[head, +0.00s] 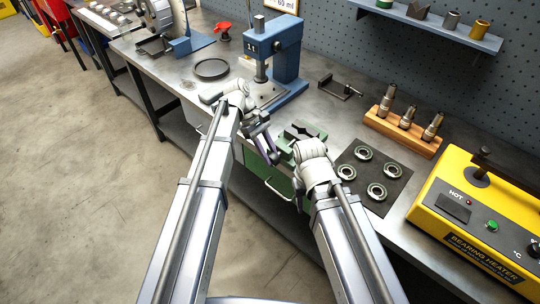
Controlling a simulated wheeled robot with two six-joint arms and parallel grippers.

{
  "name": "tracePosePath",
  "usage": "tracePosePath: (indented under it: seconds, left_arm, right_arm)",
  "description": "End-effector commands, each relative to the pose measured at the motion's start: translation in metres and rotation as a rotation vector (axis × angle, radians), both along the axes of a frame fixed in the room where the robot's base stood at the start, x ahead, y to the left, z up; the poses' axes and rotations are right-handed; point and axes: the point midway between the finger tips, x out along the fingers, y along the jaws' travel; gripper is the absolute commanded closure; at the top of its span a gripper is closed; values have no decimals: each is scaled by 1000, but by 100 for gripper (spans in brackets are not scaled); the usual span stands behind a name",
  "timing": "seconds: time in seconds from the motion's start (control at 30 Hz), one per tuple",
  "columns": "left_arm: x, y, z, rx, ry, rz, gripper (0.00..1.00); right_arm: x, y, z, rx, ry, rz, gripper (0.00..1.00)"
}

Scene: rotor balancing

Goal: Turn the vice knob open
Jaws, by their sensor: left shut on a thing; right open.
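The green vice (303,131) sits at the front edge of the metal bench, in the middle of the head view. My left gripper (268,151) reaches down to the front of the vice and is shut on what appears to be its knob. The knob itself is small and mostly hidden by the fingers, so how far it is turned cannot be told. My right gripper (287,150) is open beside the vice, close to the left gripper's fingers, and appears empty.
A blue press (290,62) stands behind the vice. A dark mat with several bearings (376,192) lies to the right, before a wooden block (392,131) of metal tools and a yellow bearing heater (462,205). A green drawer front (262,182) is below the bench edge.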

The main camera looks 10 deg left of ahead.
Motion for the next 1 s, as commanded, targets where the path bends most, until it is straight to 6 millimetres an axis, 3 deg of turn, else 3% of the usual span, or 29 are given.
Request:
tracePosePath:
  seconds: [0.27, 0.3, 0.4, 0.77, 1.0]
  left_arm:
    - [-1, 0, 0, 2, 2, 0, 100]
    - [-1, 0, 0, 2, 2, 0, 66]
    - [0, 0, 0, 1, 2, 1, 55]
    - [1, 1, 3, 0, 0, 1, 55]
    - [9, 10, 23, 2, 1, 2, 55]
  right_arm:
    - [0, 0, 0, 0, 0, 0, 50]
    - [0, 0, 0, 0, 0, 0, 50]
    - [0, 0, 0, 0, 0, 0, 50]
    - [0, 0, 3, 0, 0, 0, 50]
    - [0, 0, 23, 0, 0, 0, 50]
